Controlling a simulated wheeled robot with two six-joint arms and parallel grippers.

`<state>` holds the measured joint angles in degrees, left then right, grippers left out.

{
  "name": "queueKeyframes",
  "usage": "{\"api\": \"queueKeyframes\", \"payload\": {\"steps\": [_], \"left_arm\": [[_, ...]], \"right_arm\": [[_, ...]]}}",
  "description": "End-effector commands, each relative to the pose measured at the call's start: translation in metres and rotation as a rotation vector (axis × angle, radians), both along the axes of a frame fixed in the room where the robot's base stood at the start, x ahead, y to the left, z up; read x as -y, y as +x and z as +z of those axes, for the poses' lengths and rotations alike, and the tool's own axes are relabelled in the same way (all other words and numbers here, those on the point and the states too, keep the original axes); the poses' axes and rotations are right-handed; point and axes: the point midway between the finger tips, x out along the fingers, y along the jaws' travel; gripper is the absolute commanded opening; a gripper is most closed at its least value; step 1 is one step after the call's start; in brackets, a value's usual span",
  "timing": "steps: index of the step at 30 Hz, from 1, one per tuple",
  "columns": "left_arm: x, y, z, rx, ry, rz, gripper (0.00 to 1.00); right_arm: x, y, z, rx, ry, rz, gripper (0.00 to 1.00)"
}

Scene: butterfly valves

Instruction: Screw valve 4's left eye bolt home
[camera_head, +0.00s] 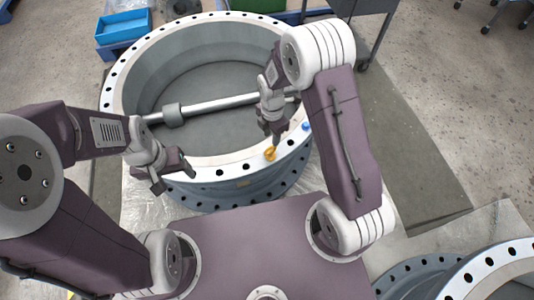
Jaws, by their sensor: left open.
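A large grey valve body (120,90) with a white drilled flange lies open in front of me, a shaft (225,103) across its bore. I see no number on it. A yellow eye bolt (269,154) stands at the near right of the flange. A small blue piece (305,126) sits further right on the flange. My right gripper (273,133) points down just above and behind the yellow bolt; I cannot tell whether it touches it or how far its fingers are apart. My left gripper (174,182) is open and empty over the near left rim.
Blue trays (123,28) stand behind the valve at the top left. A cart leg (376,45) stands behind right. Another flanged ring (478,270) is at the bottom right.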

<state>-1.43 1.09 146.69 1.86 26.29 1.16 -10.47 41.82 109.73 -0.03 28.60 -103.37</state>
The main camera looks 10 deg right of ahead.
Motion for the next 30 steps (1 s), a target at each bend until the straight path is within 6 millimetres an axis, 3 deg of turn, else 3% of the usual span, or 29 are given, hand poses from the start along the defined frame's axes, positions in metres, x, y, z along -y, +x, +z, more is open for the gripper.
{"api": "queueKeyframes", "payload": {"steps": [5, 13, 18, 28, 29, 30], "left_arm": [[0.000, 0.000, -0.002, 0.001, 0.000, 0.000, 0.70], [0.000, 0.000, -0.016, 0.001, 0.000, 0.000, 0.70], [0.000, 0.000, -0.022, 0.000, 0.000, 0.000, 0.70], [0.000, 0.000, -0.022, 0.000, 0.000, 0.000, 0.70], [0.000, 0.000, -0.022, 0.000, 0.000, 0.000, 0.70], [0.000, 0.000, -0.022, 0.000, 0.000, 0.000, 0.70]], "right_arm": [[-0.001, 0.000, -0.004, 0.001, 0.000, 0.001, 0.34], [-0.001, -0.001, -0.059, -0.001, 0.000, 0.000, 0.34], [-0.001, -0.001, -0.083, 0.000, 0.000, 0.000, 0.34], [-0.001, 0.000, -0.089, 0.003, 0.000, 0.000, 0.34], [-0.001, 0.000, -0.089, 0.003, 0.000, 0.000, 0.31], [-0.001, 0.000, -0.089, 0.003, 0.000, 0.000, 0.20]]}}
